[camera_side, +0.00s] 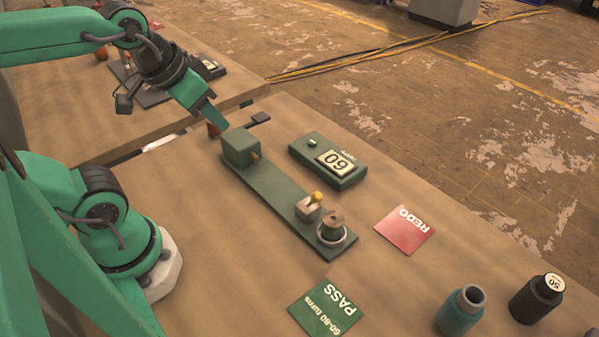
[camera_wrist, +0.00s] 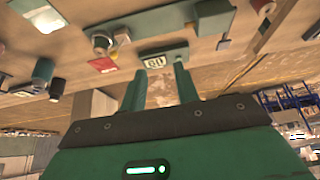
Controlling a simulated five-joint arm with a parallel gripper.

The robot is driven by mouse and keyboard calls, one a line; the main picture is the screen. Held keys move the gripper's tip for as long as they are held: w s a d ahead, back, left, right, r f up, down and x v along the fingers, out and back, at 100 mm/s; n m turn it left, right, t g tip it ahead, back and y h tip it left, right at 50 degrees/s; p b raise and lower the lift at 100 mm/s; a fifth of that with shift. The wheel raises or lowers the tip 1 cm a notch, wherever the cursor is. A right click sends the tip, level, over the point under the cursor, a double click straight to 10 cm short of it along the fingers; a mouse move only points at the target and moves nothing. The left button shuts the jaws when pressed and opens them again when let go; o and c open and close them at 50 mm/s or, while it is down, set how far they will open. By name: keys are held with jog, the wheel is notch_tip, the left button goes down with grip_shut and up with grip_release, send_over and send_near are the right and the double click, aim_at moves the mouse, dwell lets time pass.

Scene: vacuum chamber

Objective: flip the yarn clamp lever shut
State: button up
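The yarn clamp (camera_side: 308,208) is a small pale block on a long green base plate (camera_side: 270,190). Its lever (camera_side: 317,196) has a yellow knob and sticks up above the block. In the wrist view the clamp (camera_wrist: 121,35) is small, and its lever's exact angle is hard to tell. My gripper (camera_side: 213,118) is in the air near the green box (camera_side: 240,147) at the plate's far end, well away from the clamp. In the wrist view my gripper's two green fingers (camera_wrist: 160,72) stand apart with nothing between them.
A counter reading 60 (camera_side: 330,161), a red REDO card (camera_side: 404,230) and a green PASS card (camera_side: 325,306) lie around the plate.

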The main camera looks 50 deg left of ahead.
jog(key=shift+w+d+r, duration=0.1)
jog(key=shift+w+d, duration=0.05)
jog(key=shift+w, duration=0.1)
grip_shut()
jog(key=w+d+r+m+g, duration=0.1)
jog(key=w+d+m+g, duration=0.35)
jog(key=w+d, duration=0.5)
jog(key=w+d+f+m+g+y, duration=0.1)
jog(key=w+d+f+m+g, duration=0.2)
jog(key=d, duration=0.7)
jog(key=shift+w+d+f+m, duration=0.35)
jog(key=shift+w+f+m, duration=0.9)
jog(key=shift+w+f, duration=1.15)
jog(key=shift+w+r, duration=0.45)
jog(key=shift+r, duration=0.05)
